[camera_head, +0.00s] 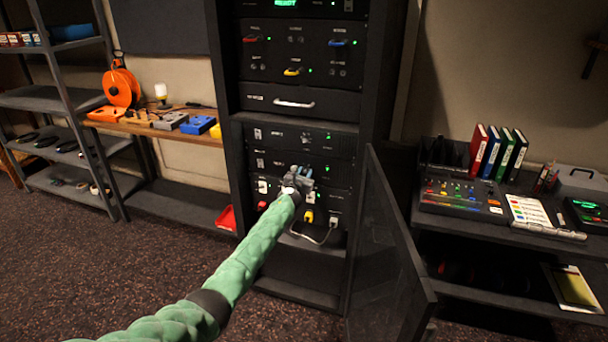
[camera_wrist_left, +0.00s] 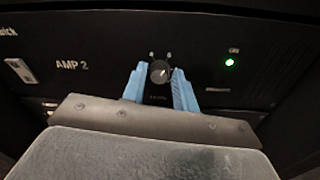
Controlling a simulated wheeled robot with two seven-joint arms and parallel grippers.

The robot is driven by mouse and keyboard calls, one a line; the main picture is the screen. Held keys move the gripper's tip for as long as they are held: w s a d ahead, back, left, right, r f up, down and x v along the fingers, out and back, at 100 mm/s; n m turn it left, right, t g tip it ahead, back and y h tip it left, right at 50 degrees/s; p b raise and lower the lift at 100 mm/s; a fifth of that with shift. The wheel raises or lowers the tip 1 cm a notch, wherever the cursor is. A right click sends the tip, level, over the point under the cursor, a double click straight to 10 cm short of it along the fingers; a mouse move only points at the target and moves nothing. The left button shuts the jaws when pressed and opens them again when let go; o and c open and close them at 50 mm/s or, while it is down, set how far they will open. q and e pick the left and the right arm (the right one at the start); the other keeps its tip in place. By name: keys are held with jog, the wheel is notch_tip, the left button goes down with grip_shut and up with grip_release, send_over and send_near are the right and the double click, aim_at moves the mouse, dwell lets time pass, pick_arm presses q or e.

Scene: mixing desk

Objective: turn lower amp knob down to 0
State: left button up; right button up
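The lower amp (camera_wrist_left: 110,65), labelled AMP 2, fills the left wrist view, with a green light lit at its right. Its small dark round knob (camera_wrist_left: 160,72) has a pale pointer mark and sits between the two blue fingertips of my left gripper (camera_wrist_left: 159,80). The fingers are apart, one on each side of the knob, with a narrow gap showing on both sides. In the head view my left gripper (camera_head: 302,174) is at the front of the rack and hides the knob. My right gripper is not in view.
The open rack door (camera_head: 385,250) stands to the right of my left arm. Cables plug in below the gripper, including a yellow plug (camera_head: 308,216). A mixing desk (camera_head: 460,198) is at right, and shelves (camera_head: 60,100) are at left.

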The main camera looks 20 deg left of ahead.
pick_arm(q)
grip_shut()
jog(key=shift+n, duration=0.3)
